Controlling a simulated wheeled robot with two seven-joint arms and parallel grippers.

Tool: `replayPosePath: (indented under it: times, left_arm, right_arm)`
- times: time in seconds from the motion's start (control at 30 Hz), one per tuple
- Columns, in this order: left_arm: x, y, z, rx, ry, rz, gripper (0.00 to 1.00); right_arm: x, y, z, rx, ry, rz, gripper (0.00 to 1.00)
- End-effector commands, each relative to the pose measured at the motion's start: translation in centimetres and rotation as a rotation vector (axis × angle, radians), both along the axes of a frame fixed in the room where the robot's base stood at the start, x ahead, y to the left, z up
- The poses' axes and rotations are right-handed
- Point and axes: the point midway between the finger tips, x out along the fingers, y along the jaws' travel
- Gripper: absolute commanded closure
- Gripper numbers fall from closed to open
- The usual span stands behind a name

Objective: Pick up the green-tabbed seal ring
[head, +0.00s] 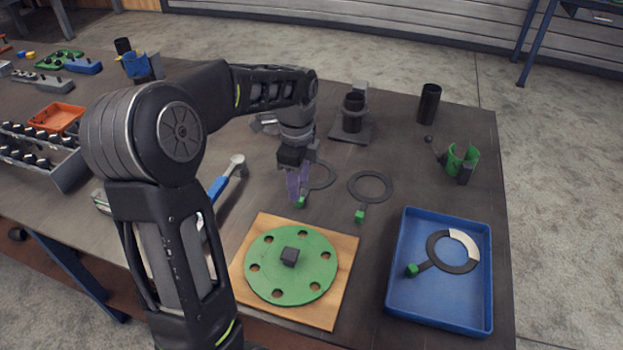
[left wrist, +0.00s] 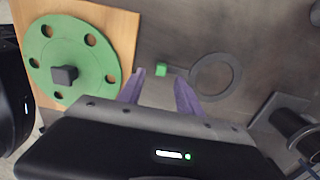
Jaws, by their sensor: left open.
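A dark seal ring (head: 322,175) with a green tab (head: 301,203) lies flat on the table, partly hidden by my left gripper (head: 297,187). In the left wrist view its green tab (left wrist: 161,69) shows between the purple fingertips (left wrist: 160,78), with the ring (left wrist: 216,77) to the right. The fingers are open and empty; I cannot tell their exact height above the tab. A second green-tabbed ring (head: 371,187) lies to the right. A third ring (head: 447,258), with a pale section and a green tab, lies in the blue tray (head: 400,300). My right gripper is not in view.
A green flange disc (head: 262,262) with a dark central block sits on a wooden board (head: 335,300) in front. A dark stand (head: 352,128) is behind the rings. A blue-handled tool (head: 217,188) lies left; a black cylinder (head: 429,104) and green holder (head: 458,160) stand right.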

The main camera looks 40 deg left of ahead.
Motion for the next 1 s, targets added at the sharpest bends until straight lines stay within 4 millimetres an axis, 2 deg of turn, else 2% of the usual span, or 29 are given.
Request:
replayPosePath:
  times: [0.43, 1.0]
  left_arm:
    - [0.2, 0.0, -5.0, -0.002, 0.003, 0.0, 0.58]
    - [0.2, 0.1, -5.1, -0.001, 0.001, 0.0, 0.58]
  right_arm:
    - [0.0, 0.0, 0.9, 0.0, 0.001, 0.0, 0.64]
    - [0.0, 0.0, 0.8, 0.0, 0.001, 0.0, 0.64]
